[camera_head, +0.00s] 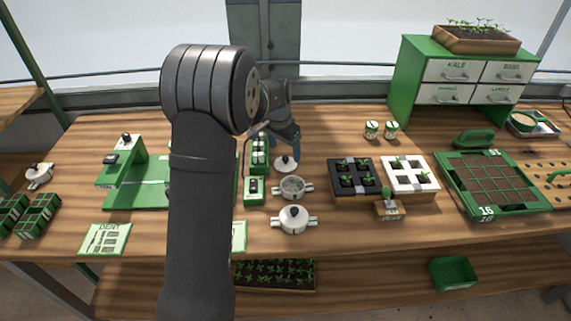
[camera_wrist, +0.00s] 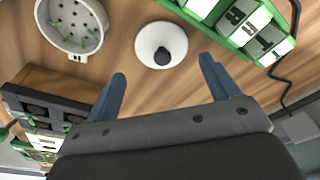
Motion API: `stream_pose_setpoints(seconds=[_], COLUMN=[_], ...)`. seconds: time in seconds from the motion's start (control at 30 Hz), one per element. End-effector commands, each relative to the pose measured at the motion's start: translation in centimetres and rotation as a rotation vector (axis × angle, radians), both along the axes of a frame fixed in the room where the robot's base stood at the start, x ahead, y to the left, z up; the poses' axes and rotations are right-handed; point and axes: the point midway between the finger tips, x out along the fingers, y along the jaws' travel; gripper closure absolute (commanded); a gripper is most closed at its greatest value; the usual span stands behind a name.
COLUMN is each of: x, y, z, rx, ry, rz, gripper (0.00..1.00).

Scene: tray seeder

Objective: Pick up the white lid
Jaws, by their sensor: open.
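A round white lid (camera_head: 286,164) with a dark knob lies on the wooden table, just behind an open white pot (camera_head: 292,187) holding small green sprouts. In the wrist view the lid (camera_wrist: 160,45) lies beyond the fingertips, roughly centred between them. My gripper (camera_wrist: 163,70) is open and empty, its two blue-grey fingers spread on either side of the lid's line. In the head view my gripper (camera_head: 291,146) is just behind the lid and partly hidden by my own arm. The open pot (camera_wrist: 72,25) is at the upper left of the wrist view.
A second white pot (camera_head: 294,219) with its lid on stands in front. A green rack (camera_head: 250,172) of small boxes is left of the lid, close by. A black and a white seedling tray (camera_head: 409,190) stand to the right. A dark cable runs near the rack.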

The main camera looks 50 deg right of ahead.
Motion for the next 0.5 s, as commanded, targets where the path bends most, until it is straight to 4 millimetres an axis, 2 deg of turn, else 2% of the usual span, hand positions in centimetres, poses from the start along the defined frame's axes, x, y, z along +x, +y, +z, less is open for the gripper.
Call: stream_pose_setpoints(seconds=[0.13,0.4,0.5], x=[0.1,0.3,0.3], y=[-0.2,-0.8,-0.9], z=[-1.1,-4.8,-5.2], rx=[0.001,0.001,0.000], ry=[0.001,0.000,0.000], rz=[0.000,0.000,0.000], gripper=[0.19,0.19,0.19])
